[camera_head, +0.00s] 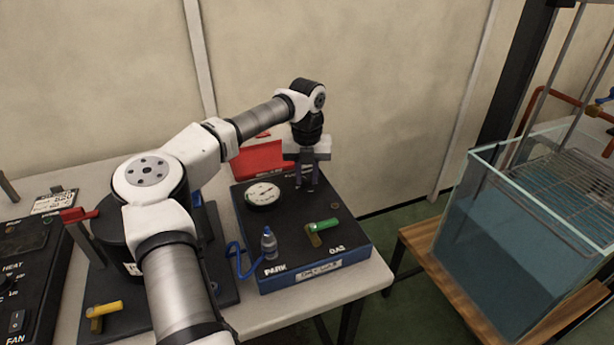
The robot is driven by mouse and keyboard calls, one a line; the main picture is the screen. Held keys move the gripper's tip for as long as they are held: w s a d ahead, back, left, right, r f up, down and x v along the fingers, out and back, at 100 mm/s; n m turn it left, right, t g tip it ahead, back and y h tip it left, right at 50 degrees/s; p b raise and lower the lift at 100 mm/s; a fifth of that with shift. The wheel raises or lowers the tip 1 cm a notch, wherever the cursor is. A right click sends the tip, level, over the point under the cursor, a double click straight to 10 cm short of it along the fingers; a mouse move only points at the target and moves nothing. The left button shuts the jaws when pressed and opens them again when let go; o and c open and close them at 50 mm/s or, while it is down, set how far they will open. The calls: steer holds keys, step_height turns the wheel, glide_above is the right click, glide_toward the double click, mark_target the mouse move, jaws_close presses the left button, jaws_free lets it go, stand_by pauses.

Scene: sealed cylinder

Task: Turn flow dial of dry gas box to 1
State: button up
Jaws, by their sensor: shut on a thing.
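The dry gas box (285,242) is a dark box with a blue front on the table. Its top carries a round white gauge (263,194), a green-handled valve (323,226) and the labels PARK and GAS. My gripper (306,187) points straight down at the back right of the box top, right of the gauge. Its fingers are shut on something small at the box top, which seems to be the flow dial. The fingers cover the dial, so its pointer and marks cannot be read.
A small blue bottle-like fitting (269,243) with a blue hose stands at the box's front left. A red tray (260,160) lies behind the box. A yellow-handled valve (103,310) and a black control panel (25,270) are at left. A water tank (520,240) stands right, across a gap.

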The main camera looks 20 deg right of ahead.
mark_target(307, 178)
steer(key=n+b, duration=0.1)
steer(key=n, duration=0.4)
steer(key=shift+n, duration=0.3)
steer(key=n+b, duration=0.1)
steer(key=n, duration=0.4)
steer(key=shift+b, duration=0.3)
steer(key=shift+n, duration=0.3)
steer(key=o, duration=1)
step_height(307, 178, up, 14)
steer(key=b, duration=0.1)
steer(key=shift+f, duration=0.1)
